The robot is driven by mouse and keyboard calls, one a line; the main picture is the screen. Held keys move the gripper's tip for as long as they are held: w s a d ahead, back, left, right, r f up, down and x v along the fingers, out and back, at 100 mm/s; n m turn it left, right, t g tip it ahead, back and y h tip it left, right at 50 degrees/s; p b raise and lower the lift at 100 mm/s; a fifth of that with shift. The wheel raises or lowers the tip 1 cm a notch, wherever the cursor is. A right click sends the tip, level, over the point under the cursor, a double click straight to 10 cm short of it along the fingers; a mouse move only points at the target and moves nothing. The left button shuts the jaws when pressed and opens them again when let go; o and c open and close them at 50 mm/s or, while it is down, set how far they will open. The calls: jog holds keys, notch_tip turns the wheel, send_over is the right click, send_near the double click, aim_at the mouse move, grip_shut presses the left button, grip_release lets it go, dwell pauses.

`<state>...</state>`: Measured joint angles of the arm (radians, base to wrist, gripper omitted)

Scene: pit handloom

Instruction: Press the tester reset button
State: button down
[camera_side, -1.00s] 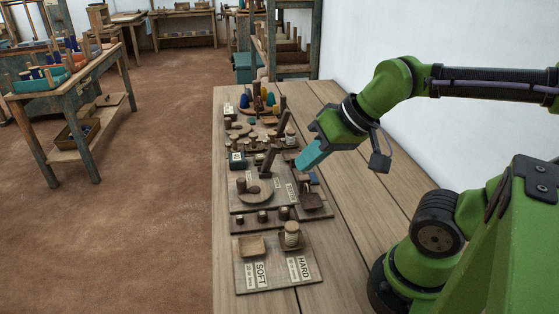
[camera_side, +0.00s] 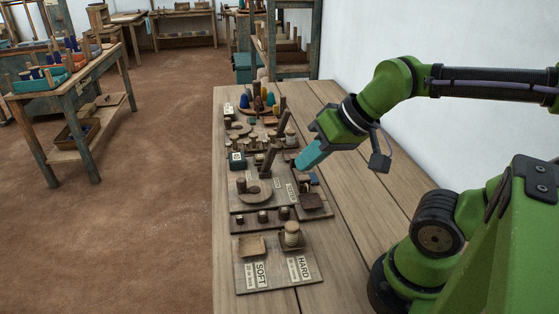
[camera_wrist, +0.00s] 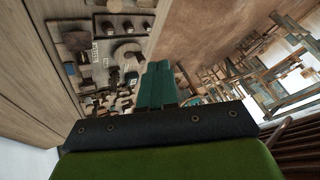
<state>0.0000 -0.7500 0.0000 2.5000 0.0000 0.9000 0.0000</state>
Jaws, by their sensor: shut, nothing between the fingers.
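My gripper (camera_side: 304,164) has teal fingers pressed together, empty, and points down and left above the right edge of the row of wooden boards. The fingers (camera_wrist: 160,68) also show closed in the wrist view. A gap shows between the fingers and the tray. I cannot tell for sure which small part is the tester reset button; the parts under the gripper are small and partly hidden.
The right side of the workbench (camera_side: 345,215) is bare.

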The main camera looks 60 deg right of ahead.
jog(key=w+d+f+m, duration=0.1)
jog(key=w+d+f, duration=0.3)
jog(key=w+d, duration=0.3)
jog(key=w+d+f+m, duration=0.1)
jog(key=w+d+f, duration=0.3)
jog(key=w+d, duration=0.3)
jog(key=w+d+f+m+y, duration=0.1)
jog(key=w+d+f, duration=0.2)
jog(key=w+d, duration=0.3)
jog(key=shift+w+d+f+m+g, duration=0.1)
jog(key=shift+w+d+f, duration=0.05)
jog(key=shift+w, duration=0.6)
jog(key=shift+w+d+f+m+g, duration=0.1)
jog(key=shift+w, duration=0.65)
jog(key=shift+w+d+f+m+g, duration=0.1)
jog(key=shift+w+d+f, duration=0.05)
jog(key=shift+w, duration=0.6)
jog(key=w+d+r+n+t, duration=0.1)
jog(key=w+d+n+t, duration=0.1)
jog(key=w, duration=0.3)
jog(key=shift+w+d+n, duration=0.2)
jog(key=shift+d+n, duration=0.2)
jog(key=shift+d, duration=0.45)
jog(key=shift+r, duration=0.1)
